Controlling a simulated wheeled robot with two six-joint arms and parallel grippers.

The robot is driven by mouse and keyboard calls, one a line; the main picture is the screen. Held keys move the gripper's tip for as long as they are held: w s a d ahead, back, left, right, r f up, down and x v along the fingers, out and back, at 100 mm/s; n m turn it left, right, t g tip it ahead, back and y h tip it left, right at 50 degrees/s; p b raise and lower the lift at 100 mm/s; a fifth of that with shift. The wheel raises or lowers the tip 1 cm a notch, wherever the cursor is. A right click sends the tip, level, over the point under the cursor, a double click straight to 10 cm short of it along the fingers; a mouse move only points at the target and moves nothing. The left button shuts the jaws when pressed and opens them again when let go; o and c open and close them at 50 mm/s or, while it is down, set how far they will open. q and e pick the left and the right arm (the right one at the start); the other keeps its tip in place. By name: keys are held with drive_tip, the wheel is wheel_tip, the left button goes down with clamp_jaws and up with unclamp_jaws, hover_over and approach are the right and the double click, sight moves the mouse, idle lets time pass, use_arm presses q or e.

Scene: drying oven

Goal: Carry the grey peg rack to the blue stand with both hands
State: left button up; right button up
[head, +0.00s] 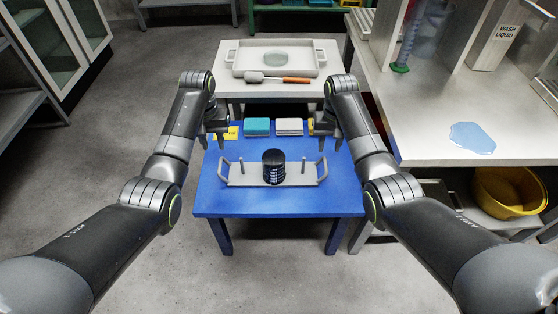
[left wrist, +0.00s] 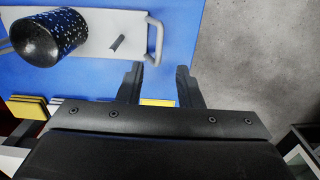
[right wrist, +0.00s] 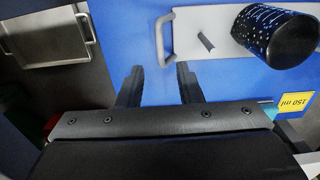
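The grey peg rack (head: 240,180) lies level on the blue stand (head: 210,200), with an upright handle at each end. A dark speckled cylindrical stack (head: 273,167) stands at its middle, between thin grey pegs. My left gripper (head: 215,138) is open and empty beyond the rack's left end; in the left wrist view (left wrist: 158,88) its fingers are apart from the handle (left wrist: 157,40). My right gripper (head: 323,138) is open and empty beyond the right end; in the right wrist view (right wrist: 158,88) its fingers are apart from the other handle (right wrist: 161,40).
Behind the rack lie a teal-and-white block (head: 257,127), a pale block (head: 289,127) and a yellow label (head: 227,133). A white table behind carries a tray (head: 300,63) and an orange-handled brush (head: 295,80). A pale counter (head: 430,130) with a blue puddle (head: 472,138) stands right.

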wheel_tip(320, 180, up, 2)
drive_tip(key=shift+r, duration=0.15)
idle(0.5)
